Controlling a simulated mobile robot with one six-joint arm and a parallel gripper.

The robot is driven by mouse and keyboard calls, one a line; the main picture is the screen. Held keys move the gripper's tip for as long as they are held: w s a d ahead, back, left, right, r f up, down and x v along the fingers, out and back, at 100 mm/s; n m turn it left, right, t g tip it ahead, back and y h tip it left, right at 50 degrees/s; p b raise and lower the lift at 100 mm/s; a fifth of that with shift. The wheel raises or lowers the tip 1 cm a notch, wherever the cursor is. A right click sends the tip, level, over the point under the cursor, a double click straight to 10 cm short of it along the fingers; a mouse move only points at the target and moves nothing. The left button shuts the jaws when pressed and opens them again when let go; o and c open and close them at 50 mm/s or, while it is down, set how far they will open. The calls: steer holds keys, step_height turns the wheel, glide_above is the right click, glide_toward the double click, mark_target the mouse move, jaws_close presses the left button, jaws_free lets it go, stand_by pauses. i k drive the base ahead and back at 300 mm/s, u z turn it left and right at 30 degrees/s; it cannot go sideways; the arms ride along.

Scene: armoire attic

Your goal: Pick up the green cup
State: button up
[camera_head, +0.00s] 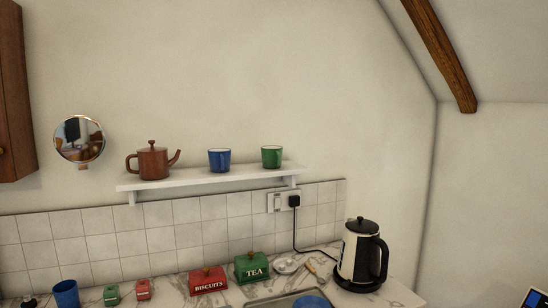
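The green cup (271,157) stands upright near the right end of a white wall shelf (160,184). A blue cup (219,159) stands to its left on the same shelf, apart from it. A brown teapot (152,162) stands further left on the shelf. My gripper is not in view.
Below the shelf, a marble counter holds a black and white kettle (362,256), a green TEA tin (252,267), a red BISCUITS tin (208,280) and a blue tumbler (66,294). A round mirror (79,139) hangs left of the shelf. A wooden beam (440,52) slopes at upper right.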

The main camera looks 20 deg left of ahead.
mark_target(272, 155)
steer(key=u, duration=0.05)
steer(key=i, duration=1)
steer(key=z, duration=0.95)
steer(key=k, duration=0.1)
steer(key=u, duration=2.85)
steer(key=k, duration=0.25)
steer(key=u, duration=1.9)
